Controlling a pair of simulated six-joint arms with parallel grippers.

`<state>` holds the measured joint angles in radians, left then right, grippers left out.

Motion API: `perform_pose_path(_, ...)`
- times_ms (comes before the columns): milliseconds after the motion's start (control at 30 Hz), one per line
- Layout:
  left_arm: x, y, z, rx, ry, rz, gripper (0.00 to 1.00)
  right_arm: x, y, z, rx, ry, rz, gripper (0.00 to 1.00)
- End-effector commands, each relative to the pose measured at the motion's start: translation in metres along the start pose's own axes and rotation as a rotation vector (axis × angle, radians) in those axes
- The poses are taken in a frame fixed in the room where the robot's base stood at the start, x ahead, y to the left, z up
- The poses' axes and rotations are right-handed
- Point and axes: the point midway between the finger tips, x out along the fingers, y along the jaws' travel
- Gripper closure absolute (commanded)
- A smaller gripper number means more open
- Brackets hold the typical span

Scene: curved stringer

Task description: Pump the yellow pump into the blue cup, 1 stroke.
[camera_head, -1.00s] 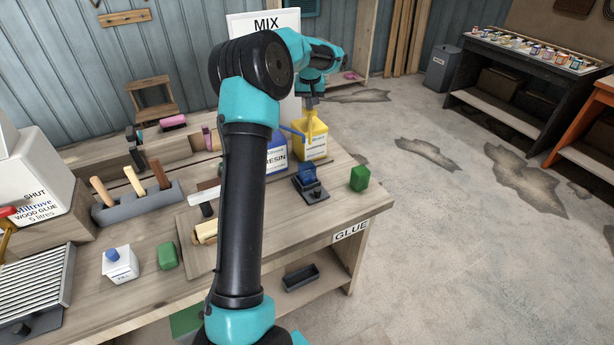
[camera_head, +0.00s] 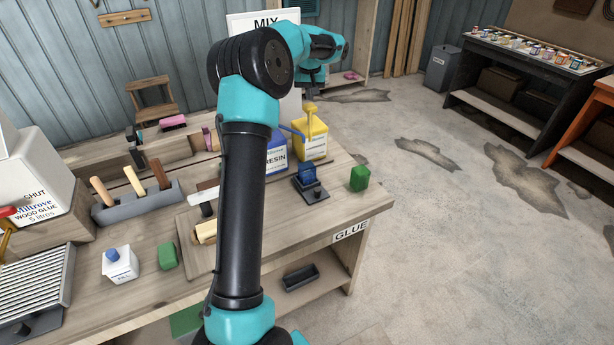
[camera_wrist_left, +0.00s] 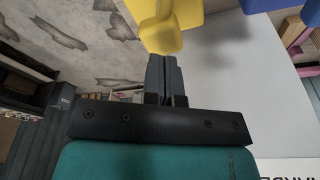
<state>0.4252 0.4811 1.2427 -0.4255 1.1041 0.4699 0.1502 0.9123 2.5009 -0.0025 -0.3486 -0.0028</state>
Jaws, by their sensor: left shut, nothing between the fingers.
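The yellow pump bottle (camera_head: 314,147) stands at the back right of the bench, with its yellow pump head (camera_head: 311,110) up on top. A blue spout stretches left from near it, by the blue resin bottle (camera_head: 277,158). The blue cup (camera_head: 306,173) sits on a small dark stand in front of the yellow bottle. My left gripper (camera_wrist_left: 164,64) is shut and empty, with its tips close to the yellow pump head in the left wrist view (camera_wrist_left: 168,38). In the head view it is above the pump head, its fingers hardly visible. My right gripper is not in view.
A green block (camera_head: 359,178) lies right of the cup near the bench edge. A white MIX board (camera_head: 262,22) stands behind.

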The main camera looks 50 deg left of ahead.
Motion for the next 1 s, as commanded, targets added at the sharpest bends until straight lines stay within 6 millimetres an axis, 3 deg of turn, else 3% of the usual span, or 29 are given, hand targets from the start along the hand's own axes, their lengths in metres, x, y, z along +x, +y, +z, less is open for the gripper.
perform_pose_path(433, -0.004, 0.0, -0.001, 0.0, 0.001, 0.0, 1.0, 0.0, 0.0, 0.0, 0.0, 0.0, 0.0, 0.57)
perform_pose_path(1000, -0.046, 0.0, -0.01, 0.0, 0.002, 0.0, 1.0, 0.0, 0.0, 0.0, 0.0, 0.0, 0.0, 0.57)
